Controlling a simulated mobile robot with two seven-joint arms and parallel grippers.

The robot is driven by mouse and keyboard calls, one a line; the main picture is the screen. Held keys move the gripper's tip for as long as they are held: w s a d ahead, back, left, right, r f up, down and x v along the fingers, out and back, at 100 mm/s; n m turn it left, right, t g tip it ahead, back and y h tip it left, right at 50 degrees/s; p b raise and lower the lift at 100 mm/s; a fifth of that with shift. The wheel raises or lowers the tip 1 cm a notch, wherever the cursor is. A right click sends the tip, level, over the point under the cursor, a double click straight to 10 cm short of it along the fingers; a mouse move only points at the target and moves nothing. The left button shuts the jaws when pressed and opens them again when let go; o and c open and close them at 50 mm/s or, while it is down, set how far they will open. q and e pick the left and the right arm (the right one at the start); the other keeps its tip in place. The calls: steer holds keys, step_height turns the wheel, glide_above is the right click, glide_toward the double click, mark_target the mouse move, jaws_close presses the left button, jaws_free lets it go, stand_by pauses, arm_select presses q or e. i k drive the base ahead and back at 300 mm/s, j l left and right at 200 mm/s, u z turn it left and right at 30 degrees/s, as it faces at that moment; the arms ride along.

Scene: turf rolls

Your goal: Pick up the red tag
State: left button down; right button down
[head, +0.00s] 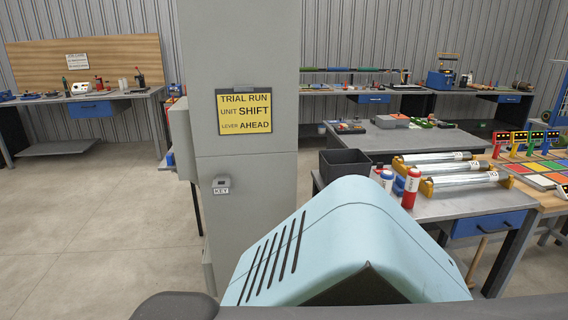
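I cannot make out a red tag for certain in the head view. A small red stand with a dark display (501,138) is at the far right, beside a board of coloured squares (541,170). A red bottle with a white label (411,188) stands on the near grey workbench (451,206). Neither is clearly a tag. Neither of my grippers is in view, so whether they hold anything does not show.
A grey pillar (243,170) with a yellow sign (244,112) and a KEY holder (221,187) stands close ahead. The lower middle is blocked from sight. Open floor (90,220) lies left.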

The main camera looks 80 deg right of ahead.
mark_target(380, 165)
steer(key=z, duration=3.3)
steer(key=i+l, duration=0.2)
steer(key=l, duration=0.25)
steer(key=i+l+u, duration=0.1)
steer(key=l, duration=0.35)
steer(key=i+l, duration=0.25)
steer(key=l, duration=0.2)
steer(key=i+l+u, duration=0.1)
steer(key=l, duration=0.35)
steer(key=i+l, duration=0.25)
steer(key=l, duration=0.2)
steer(key=i+l+u, duration=0.1)
steer(key=l, duration=0.4)
steer(key=i+l, duration=0.2)
steer(key=l, duration=0.25)
steer(key=i+l+u, duration=0.1)
steer(key=l, duration=0.4)
